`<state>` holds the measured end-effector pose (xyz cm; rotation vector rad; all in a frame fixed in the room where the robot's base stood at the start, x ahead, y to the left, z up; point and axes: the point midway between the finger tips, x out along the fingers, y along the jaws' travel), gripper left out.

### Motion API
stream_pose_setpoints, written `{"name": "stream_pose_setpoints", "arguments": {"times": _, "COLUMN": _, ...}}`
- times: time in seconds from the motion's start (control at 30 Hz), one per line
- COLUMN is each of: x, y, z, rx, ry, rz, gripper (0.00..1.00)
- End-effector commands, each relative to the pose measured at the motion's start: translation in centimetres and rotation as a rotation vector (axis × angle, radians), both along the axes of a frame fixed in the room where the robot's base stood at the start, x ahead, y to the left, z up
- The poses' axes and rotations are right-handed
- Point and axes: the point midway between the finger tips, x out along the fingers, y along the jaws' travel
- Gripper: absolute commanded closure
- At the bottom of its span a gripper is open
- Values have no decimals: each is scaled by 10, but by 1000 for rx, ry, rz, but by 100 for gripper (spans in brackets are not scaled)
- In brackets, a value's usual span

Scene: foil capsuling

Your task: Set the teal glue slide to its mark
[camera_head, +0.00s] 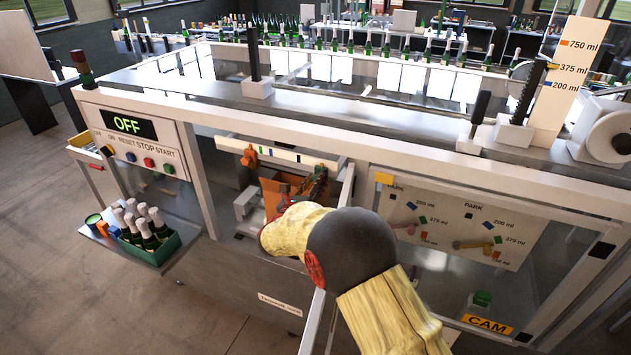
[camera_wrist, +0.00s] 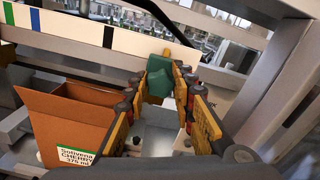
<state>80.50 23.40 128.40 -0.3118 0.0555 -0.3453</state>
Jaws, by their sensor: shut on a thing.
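The teal glue slide (camera_wrist: 159,78) is a small block in the wrist view, below the white scale strip (camera_wrist: 75,31). My gripper (camera_wrist: 167,84) is shut on it, with its yellow fingers on either side. The slide stands right of the green, blue and black marks visible on the strip. In the head view, my gripper (camera_head: 318,176) reaches into the machine bay under the same strip (camera_head: 285,155). The arm hides part of the bay there, and I cannot make out the slide clearly in that view.
An open orange carton (camera_wrist: 68,122) stands left of my fingers, close to them. A grey frame bar (camera_wrist: 275,90) runs close on the right. In the head view, an orange block (camera_head: 249,157) sits at the strip's left part. The control panel (camera_head: 138,138) reads OFF.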

Motion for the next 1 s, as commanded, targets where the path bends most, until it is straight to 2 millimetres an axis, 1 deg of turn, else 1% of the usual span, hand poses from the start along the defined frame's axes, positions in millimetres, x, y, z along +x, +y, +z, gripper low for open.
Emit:
{"name": "stream_pose_setpoints", "arguments": {"times": 0.1, "x": 1, "y": 1, "z": 1, "rx": 1, "ry": -1, "rz": 0, "gripper": 100}}
{"name": "stream_pose_setpoints", "arguments": {"times": 0.17, "x": 2, "y": 7, "z": 0, "rx": 2, "ry": -3, "rz": 1, "gripper": 100}}
{"name": "stream_pose_setpoints", "arguments": {"times": 0.4, "x": 20, "y": 56, "z": 0, "rx": 3, "ry": -4, "rz": 3, "gripper": 100}}
{"name": "stream_pose_setpoints", "arguments": {"times": 0.53, "x": 27, "y": 73, "z": 0, "rx": 2, "ry": -3, "rz": 2, "gripper": 100}}
{"name": "stream_pose_setpoints", "arguments": {"times": 0.67, "x": 29, "y": 80, "z": 1, "rx": 0, "ry": -2, "rz": 2, "gripper": 100}}
{"name": "stream_pose_setpoints", "arguments": {"times": 0.93, "x": 29, "y": 80, "z": 2, "rx": 0, "ry": -2, "rz": 1, "gripper": 100}}
{"name": "stream_pose_setpoints", "arguments": {"times": 0.97, "x": 29, "y": 80, "z": 2, "rx": 0, "ry": -2, "rz": 1, "gripper": 73}}
{"name": "stream_pose_setpoints", "arguments": {"times": 1.0, "x": 29, "y": 80, "z": 2, "rx": 0, "ry": -2, "rz": 1, "gripper": 71}}
